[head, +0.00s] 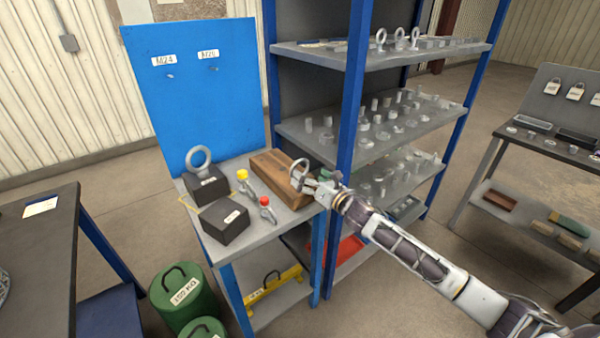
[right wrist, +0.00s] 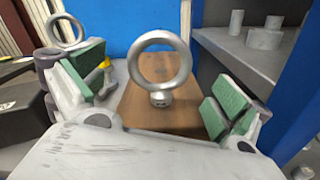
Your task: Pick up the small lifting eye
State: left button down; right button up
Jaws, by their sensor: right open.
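The small lifting eye (head: 299,172) is a grey metal ring on a short collar. It stands upright at the right end of a brown wooden block (head: 268,170) on the grey bench. In the right wrist view the eye (right wrist: 160,95) shows between the fingers, its ring facing the camera. My right gripper (head: 311,184) reaches in from the right beside the eye. Its green-padded fingers (right wrist: 158,92) are spread apart, one on each side of the eye, with nothing gripped. A larger lifting eye (head: 198,160) stands on a black block to the left. My left gripper is out of view.
A blue back panel (head: 195,90) with two labels rises behind the bench. A blue-posted shelf rack (head: 355,100) stands close on the right with metal parts. Two black blocks and red and yellow tagged shackles (head: 267,209) sit left of the wooden block.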

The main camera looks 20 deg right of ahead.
jog(key=shift+x, duration=1.05)
jog(key=shift+w+a, duration=0.25)
jog(key=shift+w, duration=0.4)
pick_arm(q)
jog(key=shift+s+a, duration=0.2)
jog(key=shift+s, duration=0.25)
pick_arm(e)
jog(key=shift+x, duration=0.8)
jog(key=shift+r, duration=0.1)
jog(key=c, duration=1.4)
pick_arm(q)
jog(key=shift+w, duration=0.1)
pick_arm(e)
jog(key=shift+c, duration=0.2)
jog(key=shift+r, duration=0.1)
